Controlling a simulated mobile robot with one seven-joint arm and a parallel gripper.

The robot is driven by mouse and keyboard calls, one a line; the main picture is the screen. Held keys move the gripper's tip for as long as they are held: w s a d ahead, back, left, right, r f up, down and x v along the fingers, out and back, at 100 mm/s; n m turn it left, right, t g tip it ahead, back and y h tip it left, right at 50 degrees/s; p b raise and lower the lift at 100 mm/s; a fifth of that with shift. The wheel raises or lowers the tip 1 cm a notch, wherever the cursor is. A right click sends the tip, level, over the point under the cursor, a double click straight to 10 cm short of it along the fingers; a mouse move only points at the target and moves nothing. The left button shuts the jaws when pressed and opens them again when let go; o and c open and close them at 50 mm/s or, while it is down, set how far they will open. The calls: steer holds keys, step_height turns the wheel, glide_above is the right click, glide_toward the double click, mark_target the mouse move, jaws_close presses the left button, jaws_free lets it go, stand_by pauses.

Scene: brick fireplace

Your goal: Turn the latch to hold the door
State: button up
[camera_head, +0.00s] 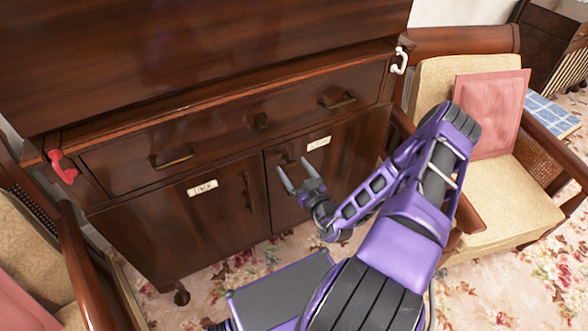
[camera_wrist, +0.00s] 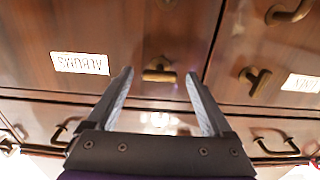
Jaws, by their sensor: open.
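A dark wooden cabinet (camera_head: 130,135) has two lower doors under a wide drawer. Its right door (camera_head: 350,150) and left door (camera_head: 170,235) look closed. In the wrist view, a small brass T-shaped latch (camera_wrist: 160,70) sits on one door near the seam. A second brass latch (camera_wrist: 255,77) sits across the seam on the other door. My gripper (camera_head: 294,163) is open and empty in front of the right door's upper part. In the wrist view its fingertips (camera_wrist: 160,74) frame the first latch on either side; contact cannot be told.
A red hook-shaped fitting (camera_head: 62,167) is on the cabinet's left side and a white one (camera_head: 399,60) on its right. Brass drawer handles (camera_head: 172,158) stick out above the doors. A cushioned armchair (camera_head: 480,195) stands close on the right; another is at left.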

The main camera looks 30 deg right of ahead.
jaws_close()
steer(key=shift+n, duration=0.3)
steer(key=n+p, duration=0.2)
steer(key=n, duration=0.1)
steer(key=shift+r+n, duration=0.1)
steer(key=shift+n, duration=0.2)
steer(key=n+p, duration=0.1)
steer(key=n, duration=0.3)
steer(key=shift+p, duration=0.4)
steer(key=n+p, duration=0.1)
steer(key=n, duration=0.4)
steer(key=n+p, duration=0.1)
steer(key=n, duration=0.3)
steer(key=shift+n+p, duration=0.3)
steer(key=shift+p, duration=0.1)
